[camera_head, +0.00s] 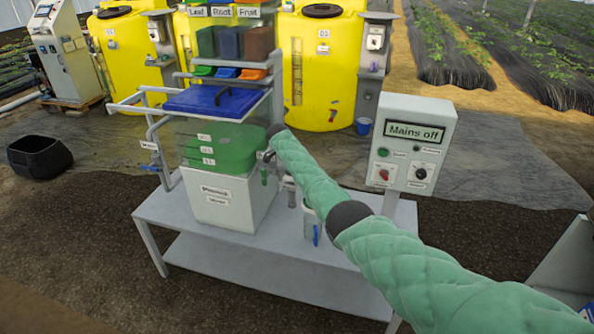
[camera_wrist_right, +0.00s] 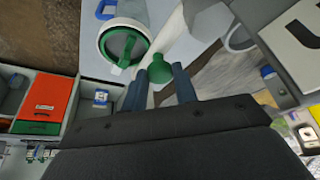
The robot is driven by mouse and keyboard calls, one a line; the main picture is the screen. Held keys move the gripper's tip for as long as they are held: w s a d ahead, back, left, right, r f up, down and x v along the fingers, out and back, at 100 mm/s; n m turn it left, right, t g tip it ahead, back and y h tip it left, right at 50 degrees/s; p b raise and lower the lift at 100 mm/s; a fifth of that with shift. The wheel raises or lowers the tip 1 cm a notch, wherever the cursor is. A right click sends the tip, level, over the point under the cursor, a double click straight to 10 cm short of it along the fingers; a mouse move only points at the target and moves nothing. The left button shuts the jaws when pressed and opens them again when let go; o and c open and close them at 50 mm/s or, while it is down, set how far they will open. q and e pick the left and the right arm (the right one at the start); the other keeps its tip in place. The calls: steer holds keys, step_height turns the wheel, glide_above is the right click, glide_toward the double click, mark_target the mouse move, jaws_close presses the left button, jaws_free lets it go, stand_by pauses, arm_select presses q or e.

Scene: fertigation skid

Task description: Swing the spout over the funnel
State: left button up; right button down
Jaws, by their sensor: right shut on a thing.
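My right gripper (camera_wrist_right: 163,78) is shut on a green knob (camera_wrist_right: 179,66), one blue finger on each side. In the head view it is largely hidden behind my sleeved arm, beside the tank (camera_head: 228,150) with a blue lid. A pale pipe, seemingly the spout (camera_wrist_right: 176,38), runs away beyond the knob. A round white-rimmed vessel (camera_wrist_right: 122,42) with a green ring inside lies left of the pipe; I cannot tell whether it is the funnel. A jug with a blue handle (camera_head: 315,235) stands below my arm on the table. My left gripper is out of view.
The tank stands on a grey metal table (camera_head: 165,212). A control box marked "Mains off" (camera_head: 414,144) rises at its right. Yellow tanks (camera_head: 322,65) stand behind. A black tub (camera_head: 38,157) sits on the ground at the left. The table's left front is clear.

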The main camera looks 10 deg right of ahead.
steer(key=shift+a+f, duration=0.1)
steer(key=shift+f, duration=0.05)
steer(key=c, duration=1.1)
jaws_free()
steer(key=shift+s, duration=0.1)
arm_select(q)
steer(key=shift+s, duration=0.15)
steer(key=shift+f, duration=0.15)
arm_select(e)
steer(key=shift+a+r, duration=0.1)
steer(key=shift+r, duration=0.1)
steer(key=shift+a+r, duration=0.1)
steer(key=shift+r, duration=0.15)
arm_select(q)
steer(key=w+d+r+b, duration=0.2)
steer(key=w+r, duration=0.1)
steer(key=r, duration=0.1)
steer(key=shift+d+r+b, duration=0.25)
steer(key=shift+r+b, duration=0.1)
arm_select(e)
steer(key=v, duration=0.7)
